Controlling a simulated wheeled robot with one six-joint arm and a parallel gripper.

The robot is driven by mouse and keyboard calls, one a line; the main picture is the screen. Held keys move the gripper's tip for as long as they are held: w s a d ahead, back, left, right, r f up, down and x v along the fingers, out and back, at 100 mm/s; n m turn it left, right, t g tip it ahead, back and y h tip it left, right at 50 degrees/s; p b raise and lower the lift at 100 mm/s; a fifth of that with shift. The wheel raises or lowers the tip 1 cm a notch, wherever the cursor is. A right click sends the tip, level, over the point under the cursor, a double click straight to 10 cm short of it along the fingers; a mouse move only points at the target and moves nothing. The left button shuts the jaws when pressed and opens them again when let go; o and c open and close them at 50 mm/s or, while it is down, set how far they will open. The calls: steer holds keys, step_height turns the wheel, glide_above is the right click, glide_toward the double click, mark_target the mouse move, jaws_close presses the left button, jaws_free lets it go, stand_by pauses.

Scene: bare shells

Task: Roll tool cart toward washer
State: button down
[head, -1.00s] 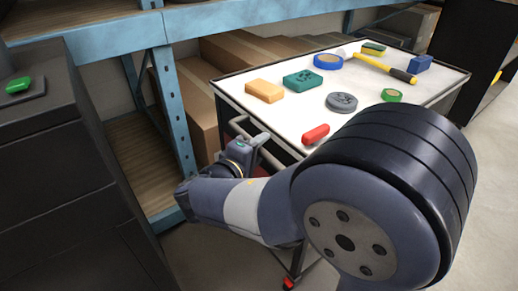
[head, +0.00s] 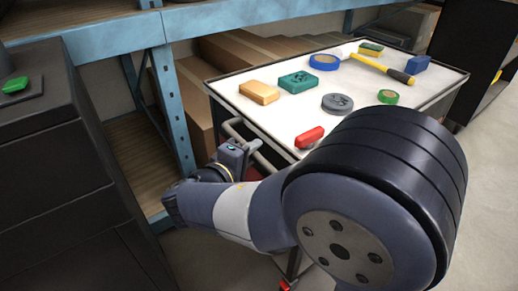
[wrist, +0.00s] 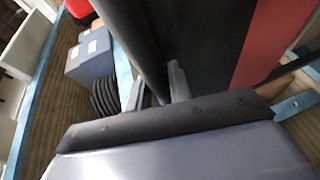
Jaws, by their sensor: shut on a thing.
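The tool cart (head: 290,122) has a white top with a dark rim and stands at the centre right in the head view. A grey handle bar (head: 270,161) runs along its near left end. My gripper (head: 242,148) is at this handle, beside the cart's end. In the wrist view my gripper's fingers (wrist: 158,90) sit on either side of the dark handle bar (wrist: 146,45), shut on it. My arm hides the cart's near side and most of its lower part. I cannot make out a washer in either view.
On the cart top lie a hammer (head: 385,69), a red block (head: 310,137), a grey disc (head: 337,103) and several other small things. Blue shelving (head: 168,95) with cardboard boxes stands behind. A dark cabinet (head: 50,160) is at left. Open floor (head: 488,190) lies at right.

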steer(key=s+a, duration=0.6)
steer(key=a, duration=0.3)
steer(key=c, duration=1.3)
jaws_free()
steer(key=shift+s, duration=0.1)
steer(key=p+v, duration=0.3)
steer(key=v, duration=0.7)
steer(key=shift+s, duration=0.3)
steer(key=shift+a+r, duration=0.1)
steer(key=shift+a, duration=0.05)
